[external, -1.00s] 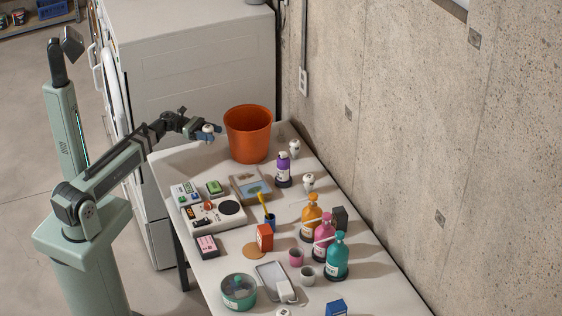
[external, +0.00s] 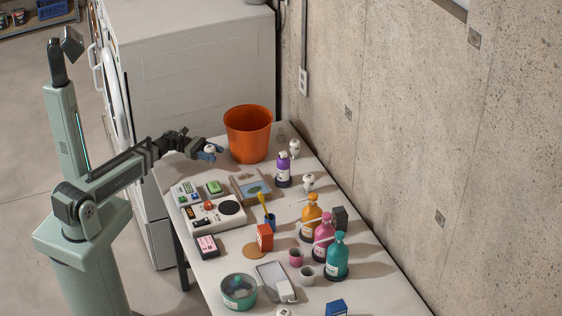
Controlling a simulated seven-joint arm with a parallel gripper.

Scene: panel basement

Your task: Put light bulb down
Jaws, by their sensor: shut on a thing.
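My gripper (external: 213,151) is shut on a small white light bulb (external: 209,149). It holds the bulb at the far left part of the table (external: 195,272), just left of the orange bucket (external: 247,134). The bulb is small in the picture, and I cannot tell whether it touches the tabletop. Other white bulb-like things stand on the table: one at the back right (external: 294,149), one right of the purple bottle (external: 308,183) and one at the front edge of the picture (external: 284,312).
Orange (external: 311,220), pink (external: 324,238) and teal (external: 336,258) bottles line the right side. A concrete wall (external: 420,130) bounds the table's right.

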